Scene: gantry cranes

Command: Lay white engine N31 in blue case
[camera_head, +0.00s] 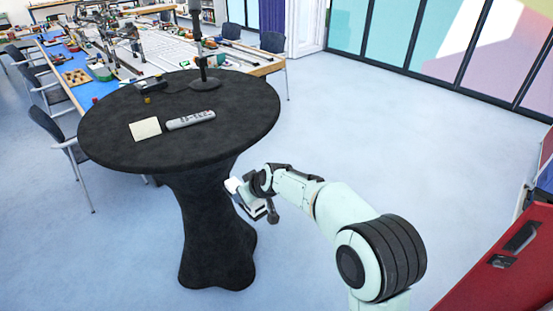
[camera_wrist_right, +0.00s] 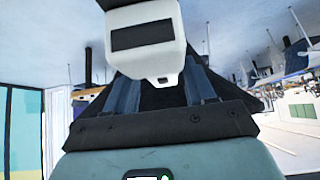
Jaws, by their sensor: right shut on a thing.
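A white engine (camera_wrist_right: 168,66) with a dark rectangular panel fills the top middle of the right wrist view. My right gripper (camera_wrist_right: 157,84) is shut on it, with the fingers partly hidden behind the engine. In the head view my right gripper (camera_head: 257,196) hangs to the right of the round black table, below the level of its top. A small part of the white engine (camera_head: 234,186) shows there; its number cannot be read. I cannot make out a blue case in either view. My left gripper is not in view.
The round black table (camera_head: 240,112) bears a grey remote (camera_head: 190,119), a cream note (camera_head: 145,129) and a black stand (camera_head: 204,84). Behind it is a long table with models and chairs. A red cabinet (camera_head: 505,262) stands at right. The floor between is clear.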

